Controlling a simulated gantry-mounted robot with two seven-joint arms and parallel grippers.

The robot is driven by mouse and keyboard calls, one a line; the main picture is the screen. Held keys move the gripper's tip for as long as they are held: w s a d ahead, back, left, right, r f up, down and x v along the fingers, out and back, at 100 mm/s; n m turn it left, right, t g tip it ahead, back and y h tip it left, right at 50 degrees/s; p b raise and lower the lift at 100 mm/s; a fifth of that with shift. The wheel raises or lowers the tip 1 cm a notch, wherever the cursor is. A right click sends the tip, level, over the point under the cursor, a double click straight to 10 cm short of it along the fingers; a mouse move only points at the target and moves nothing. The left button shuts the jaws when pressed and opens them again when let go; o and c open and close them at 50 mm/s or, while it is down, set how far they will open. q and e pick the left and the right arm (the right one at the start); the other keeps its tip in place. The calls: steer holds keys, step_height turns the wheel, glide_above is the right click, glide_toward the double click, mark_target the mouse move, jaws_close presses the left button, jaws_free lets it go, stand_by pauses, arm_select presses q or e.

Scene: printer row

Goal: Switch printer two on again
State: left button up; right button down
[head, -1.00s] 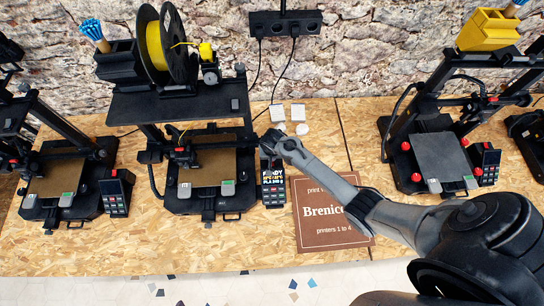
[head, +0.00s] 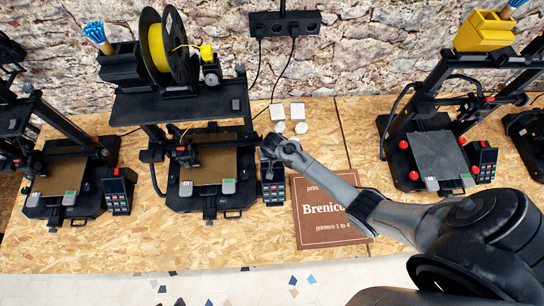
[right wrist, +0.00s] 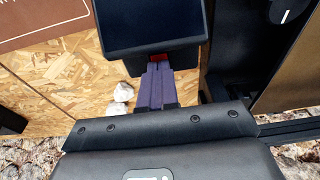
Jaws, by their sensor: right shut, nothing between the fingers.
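The printer with the yellow spool (head: 200,171), second from the left in the head view, has a control panel (head: 273,191) at its front right corner. My right gripper (head: 270,150) is just behind that panel, over its back edge. In the right wrist view the panel's screen (right wrist: 150,22) is dark and blank. A small red switch (right wrist: 158,57) shows at the screen's edge. The shut, empty fingertips of my right gripper (right wrist: 159,68) are right at it; I cannot tell whether they press it. My left gripper is out of view.
A brown sign (head: 325,215) lies right of the panel. White pieces (head: 297,112) lie on the wooden bench behind my gripper. Another printer (head: 60,180) stands to the left and one (head: 437,155) to the right. A power strip (head: 285,24) hangs on the stone wall.

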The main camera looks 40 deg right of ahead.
steer(key=r+p, duration=0.1)
steer(key=p, duration=0.1)
steer(key=r+p, duration=0.1)
steer(key=r, duration=0.1)
steer(key=r+p, duration=0.2)
steer(key=shift+s+a+p, duration=0.2)
steer(key=shift+s+p, duration=0.1)
steer(key=shift+p, duration=0.05)
step_height(320, 180, up, 9)
steer(key=s+a+b, duration=0.1)
steer(key=shift+s, duration=0.2)
steer(key=shift+f, duration=0.1)
steer(key=w+b, duration=0.1)
steer(key=b, duration=0.6)
steer(key=shift+w, duration=0.3)
